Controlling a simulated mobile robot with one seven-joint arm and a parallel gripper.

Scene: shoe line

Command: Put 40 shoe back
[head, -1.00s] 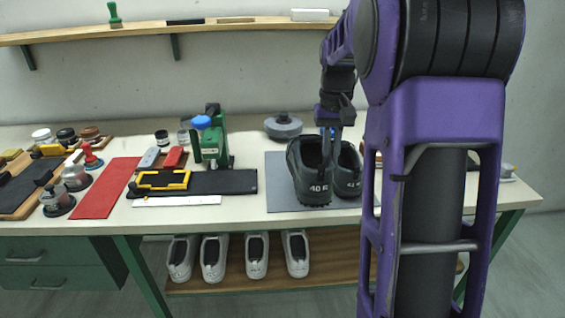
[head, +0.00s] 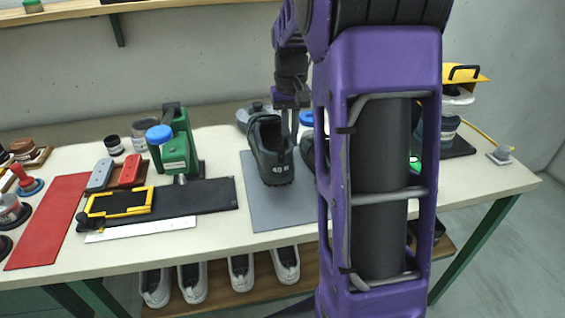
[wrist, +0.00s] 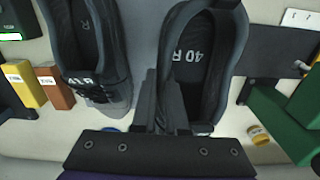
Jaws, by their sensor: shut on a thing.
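The dark 40 shoe (head: 276,160), marked 40 R, is upright over the grey mat (head: 268,212) on the bench, heel toward me in the head view. My gripper (head: 289,128) is shut on its upper side wall. In the wrist view the 40 shoe (wrist: 203,60) is at right, with my gripper (wrist: 166,100) at its left rim. A second dark shoe marked 41 (wrist: 92,60) stands beside it at left; in the head view it is mostly hidden behind my arm. I cannot clearly tell whether the 40 shoe touches the mat.
A green press (head: 175,150) with a blue knob stands left of the mat, beside a yellow frame (head: 120,202) and a white ruler (head: 140,229). A red mat (head: 50,215) lies farther left. Several pale shoes (head: 192,283) stand on the lower shelf. The mat's front is bare.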

